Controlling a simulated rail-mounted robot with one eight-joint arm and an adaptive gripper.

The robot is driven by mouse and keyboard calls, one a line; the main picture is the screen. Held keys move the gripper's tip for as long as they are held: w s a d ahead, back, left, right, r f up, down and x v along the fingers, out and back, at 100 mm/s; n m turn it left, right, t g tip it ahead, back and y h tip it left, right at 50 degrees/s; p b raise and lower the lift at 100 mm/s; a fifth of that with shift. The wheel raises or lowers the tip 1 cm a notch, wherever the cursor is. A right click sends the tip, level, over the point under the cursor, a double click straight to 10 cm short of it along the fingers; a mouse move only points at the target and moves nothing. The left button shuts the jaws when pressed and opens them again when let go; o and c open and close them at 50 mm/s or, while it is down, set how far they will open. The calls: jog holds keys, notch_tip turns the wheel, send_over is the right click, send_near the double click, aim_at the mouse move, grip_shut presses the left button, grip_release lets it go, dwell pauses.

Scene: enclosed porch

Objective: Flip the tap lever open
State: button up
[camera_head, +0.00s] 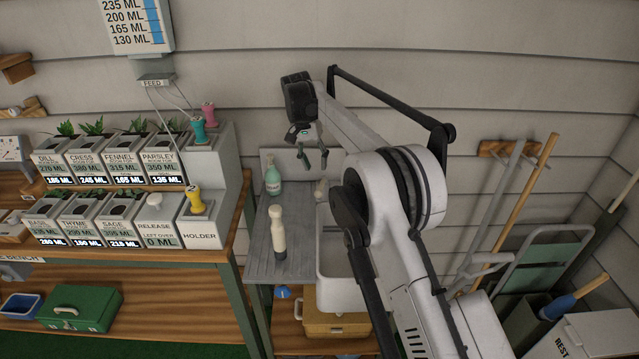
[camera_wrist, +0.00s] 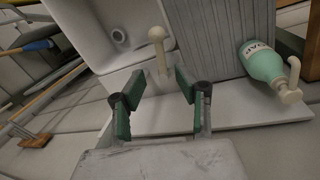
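The cream tap (camera_head: 321,189) is at the back edge of the white sink, partly hidden by my arm in the head view. In the wrist view, a cream round-ended piece of the tap (camera_wrist: 157,35) stands beside the sink basin, just beyond the gap between my fingers. I cannot tell whether this piece is the lever or the spout. My gripper (camera_head: 314,158) hangs above the back of the sink counter. Its two green fingers (camera_wrist: 158,78) are spread apart with nothing between them, and no contact with the tap shows.
The white sink (camera_head: 337,292) has a grey ribbed drainboard (camera_head: 262,245) on its left. A green soap bottle (camera_head: 272,180) stands near the tap; it also shows in the wrist view (camera_wrist: 265,65). Planters and dispensers fill the left bench.

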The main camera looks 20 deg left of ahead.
aim_at(320, 186)
jog(key=f, duration=0.2)
jog(key=d+f, duration=0.1)
jog(key=f, duration=0.4)
jog(key=shift+w+d+f+p, duration=0.1)
jog(key=shift+d+f+p, duration=0.15)
jog(key=shift+f+p, duration=0.15)
grip_shut()
